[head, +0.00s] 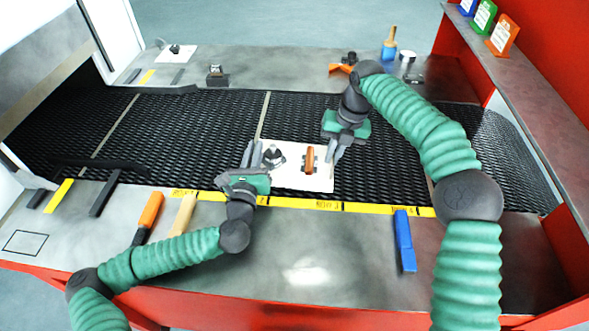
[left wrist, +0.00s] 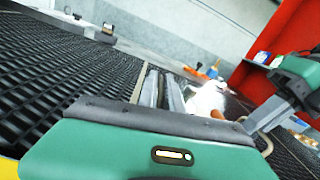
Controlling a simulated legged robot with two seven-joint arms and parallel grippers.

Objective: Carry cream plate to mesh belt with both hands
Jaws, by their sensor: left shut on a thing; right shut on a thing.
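The cream plate (head: 292,178) is a pale square plate with a dark knob on its left and an orange handle (head: 310,160) on its right. It is over the black mesh belt (head: 215,125), near its front edge; I cannot tell if it touches the mesh. My left gripper (head: 252,155) is shut at the plate's left side. My right gripper (head: 337,153) is shut at its right side. In the left wrist view the plate (left wrist: 207,100) shows beyond the gripper's fingers, and the contact is hard to see.
A yellow strip (head: 290,203) runs along the belt's front edge. A blue tool (head: 404,240) and an orange-handled tool (head: 150,212) lie on the front ledge. Another pale plate (head: 176,54) sits at the back left. A red wall with a shelf (head: 530,75) bounds the right.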

